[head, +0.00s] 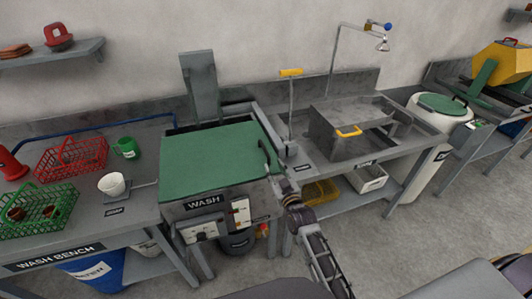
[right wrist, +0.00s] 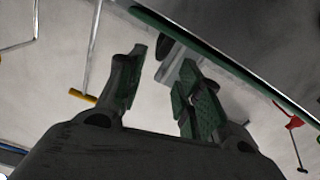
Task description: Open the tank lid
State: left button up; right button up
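The wash tank (head: 226,206) stands between the bench and the sink, marked WASH. Its green lid (head: 210,160) lies over the tank top; I cannot tell whether it is slightly raised. A dark handle (head: 264,156) sits at the lid's right side. My right gripper (head: 282,186) is beside the lid's front right corner, close to the handle. In the right wrist view my right gripper (right wrist: 162,92) has its fingers apart, with nothing clearly held between them. The lid's green edge (right wrist: 225,62) runs past the fingers there. My left gripper is not in view.
A grey upright panel (head: 200,85) stands behind the tank. A yellow-handled lever (head: 291,73) rises just right of the lid. A sink (head: 350,135) is at right.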

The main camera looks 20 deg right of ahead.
aim_at(268, 156)
jog(key=shift+w, duration=1.7)
jog(key=shift+w+a, duration=0.1)
jog(key=shift+w, duration=3.7)
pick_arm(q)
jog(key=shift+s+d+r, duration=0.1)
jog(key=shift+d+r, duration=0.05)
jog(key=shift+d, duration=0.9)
